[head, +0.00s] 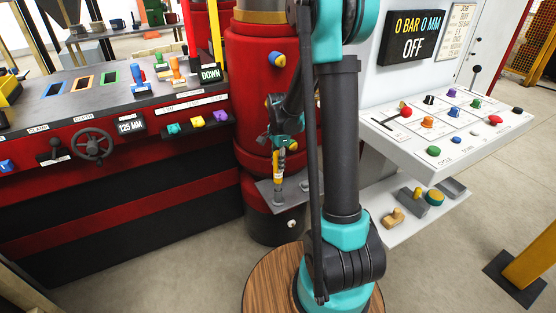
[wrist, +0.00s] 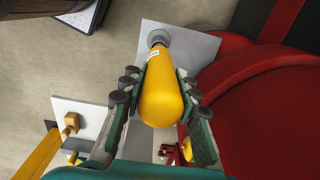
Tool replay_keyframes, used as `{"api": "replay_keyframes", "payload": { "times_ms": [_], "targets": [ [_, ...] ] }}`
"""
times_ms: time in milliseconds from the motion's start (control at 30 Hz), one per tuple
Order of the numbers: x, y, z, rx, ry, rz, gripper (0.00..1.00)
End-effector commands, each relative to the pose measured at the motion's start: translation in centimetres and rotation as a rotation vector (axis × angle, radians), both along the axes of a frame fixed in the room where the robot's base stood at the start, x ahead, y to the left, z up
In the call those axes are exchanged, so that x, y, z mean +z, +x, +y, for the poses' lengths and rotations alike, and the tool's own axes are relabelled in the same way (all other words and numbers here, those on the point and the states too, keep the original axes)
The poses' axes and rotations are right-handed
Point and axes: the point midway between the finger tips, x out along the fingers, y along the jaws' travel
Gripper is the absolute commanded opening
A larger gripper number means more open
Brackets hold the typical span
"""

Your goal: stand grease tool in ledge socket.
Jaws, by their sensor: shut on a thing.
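My gripper (head: 279,140) is shut on the yellow grease tool (head: 281,163), beside the red press column. The tool hangs close to upright in the head view, its lower end at a grey ledge (head: 263,187). In the wrist view my gripper (wrist: 160,82) has its fingers on both sides of the tool's thick yellow body (wrist: 163,98). The tool's far end, with a white label, points at a round grey socket (wrist: 158,37) on the ledge plate (wrist: 200,47). The tool covers part of the socket, and I cannot tell whether its tip is inside.
The red column (head: 262,100) stands right behind the ledge. A red console (head: 100,175) with a handwheel is at left. A white control panel (head: 450,125) and a lower white shelf (head: 415,217) with small parts are at right.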

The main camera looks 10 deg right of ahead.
Motion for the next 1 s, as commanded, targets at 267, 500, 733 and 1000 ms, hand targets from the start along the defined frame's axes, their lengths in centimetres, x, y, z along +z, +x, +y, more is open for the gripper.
{"api": "replay_keyframes", "payload": {
  "times_ms": [267, 500, 733, 1000],
  "targets": [
    [-1.5, 0.0, 0.0, 0.000, 0.000, 0.000, 0.00],
    [-2.6, 0.0, 0.0, 0.000, 0.000, 0.000, 0.00],
    [-3.1, 0.0, 0.0, 0.000, 0.000, 0.000, 0.00],
    [-3.2, 0.0, 0.0, 0.000, 0.000, 0.000, 0.00]
  ]
}}
